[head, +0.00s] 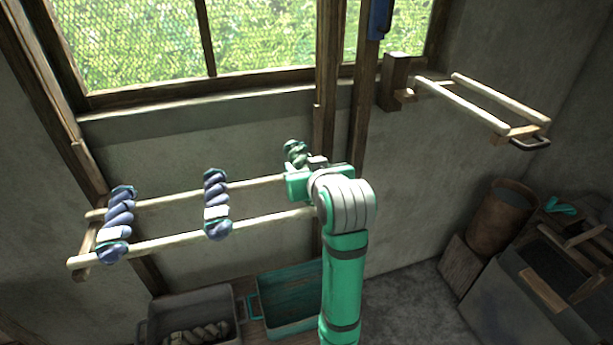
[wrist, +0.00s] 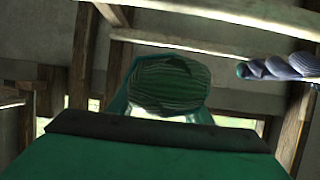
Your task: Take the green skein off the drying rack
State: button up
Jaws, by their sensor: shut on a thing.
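The green skein (head: 296,153) shows its twisted upper end just behind my gripper in the head view; the rest of it is hidden by my gripper and wrist. The wooden drying rack (head: 165,243) has two pale rails running along the wall. My gripper (head: 311,170) is at the right part of this rack, shut on the green skein. In the wrist view the skein (wrist: 170,83) fills the middle, a rounded green striped mass between the fingers. Whether the skein touches the rails is hidden.
Two blue-purple skeins, one at the left end (head: 118,222) and one mid-rack (head: 216,203), hang across the rails. A second, empty rack (head: 465,105) juts out at upper right. Below stand a grey crate (head: 190,300) holding a pale skein and a teal crate (head: 290,298).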

aim_at(301, 161)
jog(key=s+r, duration=0.1)
jog(key=r, duration=0.1)
jog(key=s+r, duration=0.2)
jog(key=shift+a, duration=0.4)
jog(key=s+a+r, duration=0.2)
jog(key=s+r, duration=0.1)
jog(key=s, duration=0.5)
jog(key=shift+s+r, duration=0.25)
jog(key=shift+s, duration=0.05)
